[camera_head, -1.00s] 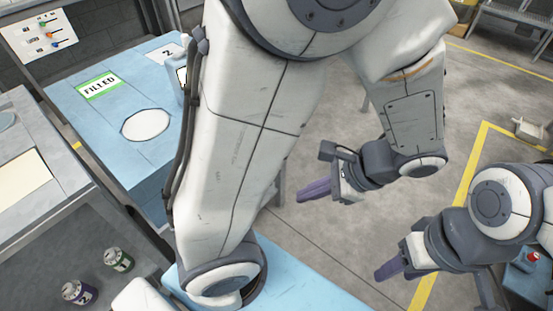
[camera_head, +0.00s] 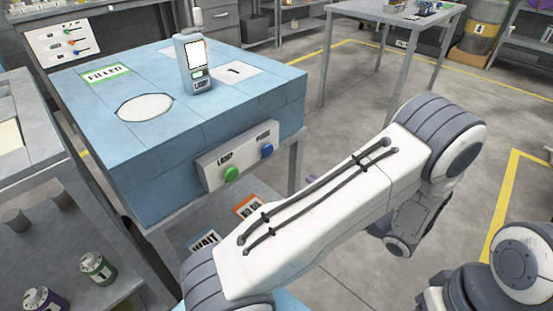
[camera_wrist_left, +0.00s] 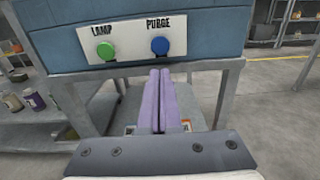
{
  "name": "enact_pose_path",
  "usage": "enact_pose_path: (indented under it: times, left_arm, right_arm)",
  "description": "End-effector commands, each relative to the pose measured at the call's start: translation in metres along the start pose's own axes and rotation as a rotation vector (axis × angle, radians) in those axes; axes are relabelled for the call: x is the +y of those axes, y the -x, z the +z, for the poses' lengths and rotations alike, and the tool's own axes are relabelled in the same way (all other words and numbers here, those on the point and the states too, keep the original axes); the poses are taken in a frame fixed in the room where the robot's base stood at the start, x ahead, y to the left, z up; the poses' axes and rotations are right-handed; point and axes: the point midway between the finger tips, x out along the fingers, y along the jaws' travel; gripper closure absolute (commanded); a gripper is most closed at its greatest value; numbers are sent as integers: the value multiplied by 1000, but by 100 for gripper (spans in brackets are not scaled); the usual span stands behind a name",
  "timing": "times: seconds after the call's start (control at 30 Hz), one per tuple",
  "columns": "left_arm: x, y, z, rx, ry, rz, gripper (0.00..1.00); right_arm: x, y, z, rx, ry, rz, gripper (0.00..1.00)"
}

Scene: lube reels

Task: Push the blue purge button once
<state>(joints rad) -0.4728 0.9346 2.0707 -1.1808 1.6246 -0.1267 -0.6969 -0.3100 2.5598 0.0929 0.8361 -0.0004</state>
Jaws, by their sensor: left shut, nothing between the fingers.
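The blue purge button (camera_head: 267,150) sits on a white panel (camera_head: 238,155) on the side of the blue bench. It also shows in the left wrist view (camera_wrist_left: 160,45), under the word PURGE. The green lamp button (camera_head: 231,173) is to its left, also seen in the wrist view (camera_wrist_left: 106,51). My left gripper (camera_wrist_left: 160,72) is shut and empty, its purple fingers side by side. In the wrist view the fingertips lie just below the purge button and appear apart from it. In the head view my arm hides most of this gripper; only a purple bit (camera_head: 312,180) shows.
Small cans (camera_head: 98,268) sit on a low shelf at left. A grey table (camera_head: 400,22) stands behind. Floor to the right is open.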

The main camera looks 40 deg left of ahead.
Motion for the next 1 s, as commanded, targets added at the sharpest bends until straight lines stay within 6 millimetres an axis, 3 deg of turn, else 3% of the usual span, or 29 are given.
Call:
enact_pose_path:
  times: [0.27, 0.7, 1.0]
  left_arm:
    - [1, -27, -2, 1, 0, 6, 100]
    - [2, -116, -2, 2, 1, 7, 100]
    - [1, -139, -1, 3, 0, 2, 100]
  right_arm:
    - [0, -6, 0, 0, 0, 0, 50]
    - [2, -22, 1, 0, 0, 0, 50]
    - [2, -26, 2, 0, 0, 0, 50]
